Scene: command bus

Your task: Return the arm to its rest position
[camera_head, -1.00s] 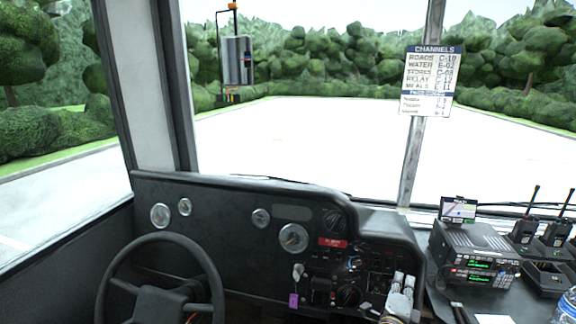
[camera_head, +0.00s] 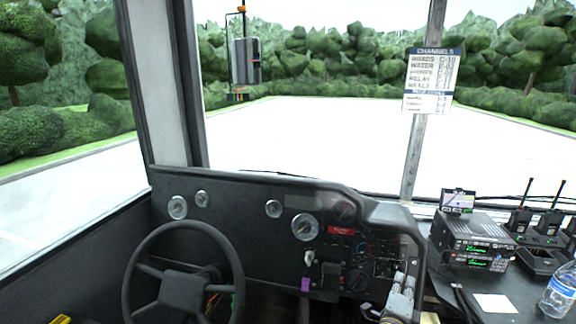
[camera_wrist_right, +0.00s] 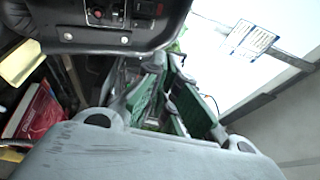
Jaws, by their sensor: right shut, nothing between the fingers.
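My right gripper (camera_head: 402,281) shows small and grey at the lower middle-right of the head view, in front of the right end of the dashboard (camera_head: 262,236). It is shut with nothing between its fingers. In the right wrist view the fingers (camera_wrist_right: 166,72) have green inner pads and reach away from the camera, below a dark control panel with a red switch. My grey wrist housing fills the bottom of that view. My left gripper is not in view.
The steering wheel (camera_head: 183,229) is at lower left. On the right console stand a radio (camera_head: 474,242), handheld radios (camera_head: 519,219), a white note (camera_head: 495,303) and a water bottle (camera_head: 560,291). A channels sign (camera_head: 432,80) hangs on the windshield post. A purple tag (camera_head: 305,285) hangs below the dashboard.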

